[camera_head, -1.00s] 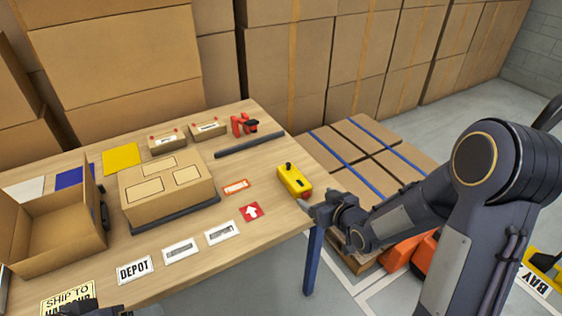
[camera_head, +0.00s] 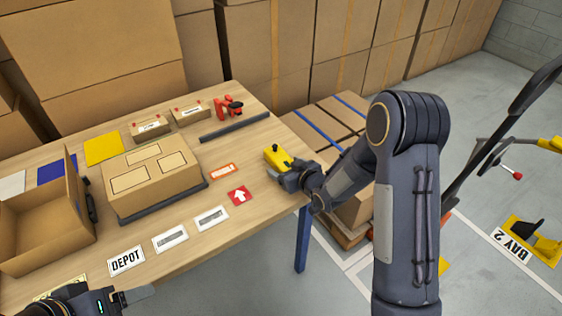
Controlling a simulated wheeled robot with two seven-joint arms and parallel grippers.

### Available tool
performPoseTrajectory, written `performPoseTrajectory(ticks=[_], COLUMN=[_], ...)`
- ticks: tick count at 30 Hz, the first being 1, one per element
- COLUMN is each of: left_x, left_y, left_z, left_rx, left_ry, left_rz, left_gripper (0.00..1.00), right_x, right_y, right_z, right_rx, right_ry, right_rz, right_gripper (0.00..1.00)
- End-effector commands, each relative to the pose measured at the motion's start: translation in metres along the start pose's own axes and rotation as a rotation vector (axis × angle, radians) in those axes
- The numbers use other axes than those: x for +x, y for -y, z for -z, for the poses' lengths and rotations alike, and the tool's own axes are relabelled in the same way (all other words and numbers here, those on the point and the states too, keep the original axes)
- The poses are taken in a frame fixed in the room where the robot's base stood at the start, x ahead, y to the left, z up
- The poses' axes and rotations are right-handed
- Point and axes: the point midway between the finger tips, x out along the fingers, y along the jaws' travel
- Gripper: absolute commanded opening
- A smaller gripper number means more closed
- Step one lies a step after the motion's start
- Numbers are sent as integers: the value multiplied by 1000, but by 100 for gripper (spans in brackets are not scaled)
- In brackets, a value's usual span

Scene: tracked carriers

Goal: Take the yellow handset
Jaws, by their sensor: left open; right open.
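The yellow handset (camera_head: 276,155) lies on the wooden table (camera_head: 240,213) near its right edge, with a small dark stick on top. My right gripper (camera_head: 280,172) is open at the near end of the handset and hides part of it, including the end where a red button showed earlier. I cannot tell whether the fingers touch it or reach around it. My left gripper (camera_head: 135,296) is open and empty at the table's front edge, low in the picture.
A closed carton (camera_head: 150,178) and an open carton (camera_head: 45,225) stand on the table. A dark bar (camera_head: 235,127), a red tool (camera_head: 226,106) and two small boxes (camera_head: 188,115) lie behind. Stacked cartons (camera_head: 325,125) are beyond the right edge. Flat labels lie in front.

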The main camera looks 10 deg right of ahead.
Motion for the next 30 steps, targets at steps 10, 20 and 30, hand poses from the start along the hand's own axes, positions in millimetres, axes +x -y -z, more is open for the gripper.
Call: performPoseTrajectory(ticks=[10, 20, 30], left_x=[0, 0, -1], left_y=[0, 0, -1], left_z=[0, 0, 1], left_rx=[0, 0, 0], left_ry=[0, 0, 0], left_rz=[0, 0, 0], left_gripper=[76, 76, 76], right_x=[0, 0, -11], right_y=[0, 0, -1], right_z=[0, 1, 29], right_rx=[0, 0, 1], right_ry=[0, -2, -8], right_rz=[0, 0, -3], right_gripper=[38, 21, 21])
